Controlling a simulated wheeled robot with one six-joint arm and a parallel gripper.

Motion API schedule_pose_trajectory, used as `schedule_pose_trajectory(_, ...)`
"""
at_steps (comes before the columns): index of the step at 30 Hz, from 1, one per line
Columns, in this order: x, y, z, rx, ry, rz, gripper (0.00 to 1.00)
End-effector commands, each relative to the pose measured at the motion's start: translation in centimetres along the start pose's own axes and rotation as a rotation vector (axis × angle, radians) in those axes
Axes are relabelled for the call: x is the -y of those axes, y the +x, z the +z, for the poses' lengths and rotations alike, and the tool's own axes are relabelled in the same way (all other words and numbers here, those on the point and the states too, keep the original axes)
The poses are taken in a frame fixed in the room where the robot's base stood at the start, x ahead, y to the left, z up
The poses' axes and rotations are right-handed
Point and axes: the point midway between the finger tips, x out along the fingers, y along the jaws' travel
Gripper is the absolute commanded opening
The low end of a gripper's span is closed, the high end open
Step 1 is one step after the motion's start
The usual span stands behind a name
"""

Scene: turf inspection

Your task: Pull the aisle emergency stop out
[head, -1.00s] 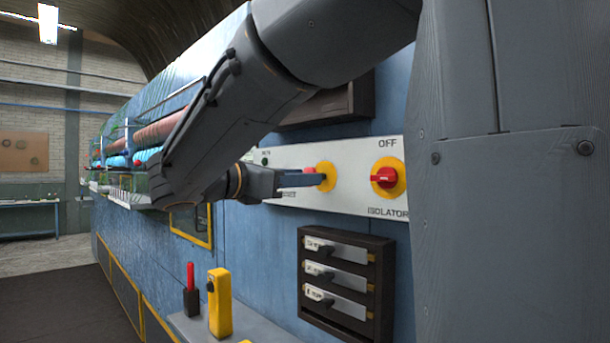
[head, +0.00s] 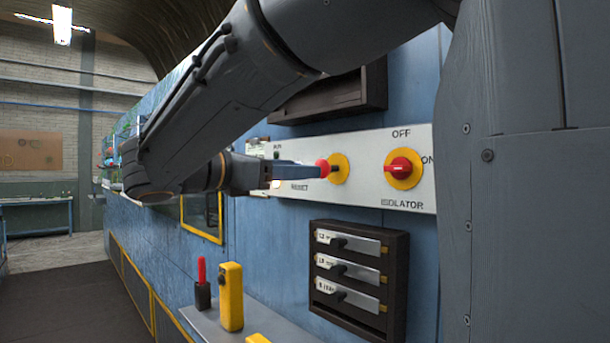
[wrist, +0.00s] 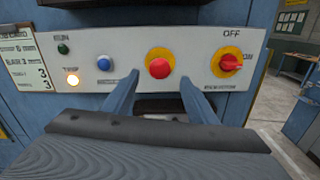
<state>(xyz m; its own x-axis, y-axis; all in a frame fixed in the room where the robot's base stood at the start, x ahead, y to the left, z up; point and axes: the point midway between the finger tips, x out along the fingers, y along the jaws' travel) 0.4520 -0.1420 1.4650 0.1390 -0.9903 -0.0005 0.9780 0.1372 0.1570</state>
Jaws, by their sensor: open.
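The emergency stop is a red mushroom button (wrist: 159,68) on a yellow plate (head: 340,169), set in the white control panel. In the head view its red head (head: 322,167) stands off the plate, with a dark shaft showing between them. My gripper (wrist: 160,78) is open. In the wrist view its two blue fingers are apart, one low on each side of the button, with gaps between. In the head view the gripper (head: 316,172) partly covers the button and its fingertips end short of the plate. Contact is not visible.
A red isolator switch (head: 403,169) is right of the button. A dark lever rack (head: 398,275) hangs below. A yellow block (head: 231,297) stands on a ledge.

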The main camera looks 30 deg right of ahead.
Motion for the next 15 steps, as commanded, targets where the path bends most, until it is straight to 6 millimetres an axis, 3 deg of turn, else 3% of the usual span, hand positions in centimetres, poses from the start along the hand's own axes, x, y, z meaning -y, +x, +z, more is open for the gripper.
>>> schedule_pose_trajectory(6, -0.1, -2.4, -0.1, 0.0, 0.0, 0.002, 0.53)
schedule_pose_trajectory(15, 0.0, -2.9, 0.0, 0.0, -0.001, 0.0, 0.53)
